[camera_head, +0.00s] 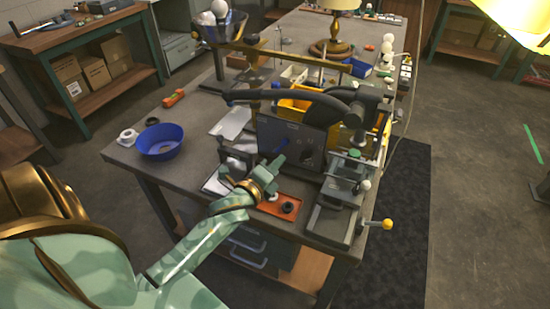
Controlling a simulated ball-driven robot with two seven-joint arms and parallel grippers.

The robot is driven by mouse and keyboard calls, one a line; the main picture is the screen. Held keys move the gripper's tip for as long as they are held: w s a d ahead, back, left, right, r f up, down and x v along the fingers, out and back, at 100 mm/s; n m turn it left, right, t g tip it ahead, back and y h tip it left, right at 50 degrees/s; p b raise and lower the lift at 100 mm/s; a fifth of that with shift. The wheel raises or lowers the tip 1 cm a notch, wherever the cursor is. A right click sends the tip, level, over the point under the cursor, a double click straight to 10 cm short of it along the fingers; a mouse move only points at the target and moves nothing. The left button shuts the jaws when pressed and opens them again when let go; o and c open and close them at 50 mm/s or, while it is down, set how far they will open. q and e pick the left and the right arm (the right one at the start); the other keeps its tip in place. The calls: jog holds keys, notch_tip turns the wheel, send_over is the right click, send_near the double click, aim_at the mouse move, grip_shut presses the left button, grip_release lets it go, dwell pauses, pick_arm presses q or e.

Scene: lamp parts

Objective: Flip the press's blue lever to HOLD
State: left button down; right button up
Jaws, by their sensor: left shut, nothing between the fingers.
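The press looks to be the dark grey box (268,133) standing on the workbench, with a round black knob on its front. A small blue lever (282,145) sticks out from its front face, left of the knob. Its labels are too small to read, so I cannot tell which position it is in. My left gripper (279,160) is shut and empty, with its tips just below the blue lever. I cannot tell whether they touch it. My right gripper is not in view.
An orange tray (272,205) with small dark parts lies below my left gripper. A blue bowl (160,142) stands at the bench's left. A vise-like fixture with a yellow-knobbed handle (387,224) is at the front right.

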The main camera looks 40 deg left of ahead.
aim_at(284, 140)
pick_arm(q)
jog(key=w, duration=0.4)
jog(key=w+b, duration=0.1)
jog(key=w, duration=0.1)
jog(key=shift+w+a+f, duration=0.2)
jog(key=shift+a+f, duration=0.05)
jog(key=shift+a+r+n, duration=0.2)
jog(key=shift+n, duration=0.2)
jog(key=shift+s+a+r+n+p, duration=0.1)
jog(key=shift+r+n+p, duration=0.15)
jog(key=shift+p, duration=0.25)
jog(key=shift+a+r+n+t+p, duration=0.25)
jog(key=shift+a+n+t+p, duration=0.15)
jog(key=shift+n, duration=0.25)
jog(key=n, duration=0.1)
jog(key=a+p, duration=0.1)
jog(key=n, duration=0.1)
jog(key=shift+s+a+r+n, duration=0.15)
jog(key=shift+s+r+n, duration=0.1)
jog(key=shift+r+n, duration=0.1)
jog(key=shift+s+a+r+n+t+p, duration=0.15)
jog(key=shift+a+n+t+p, duration=0.15)
jog(key=shift+a+n+p, duration=0.7)
jog(key=shift+s+a+n+y, duration=0.2)
jog(key=shift+a+n, duration=0.2)
jog(key=shift+n, duration=0.75)
jog(key=shift+s+a+n+y, duration=0.15)
jog(key=shift+a+n, duration=0.25)
jog(key=shift+n, duration=0.7)
jog(key=shift+w, duration=0.1)
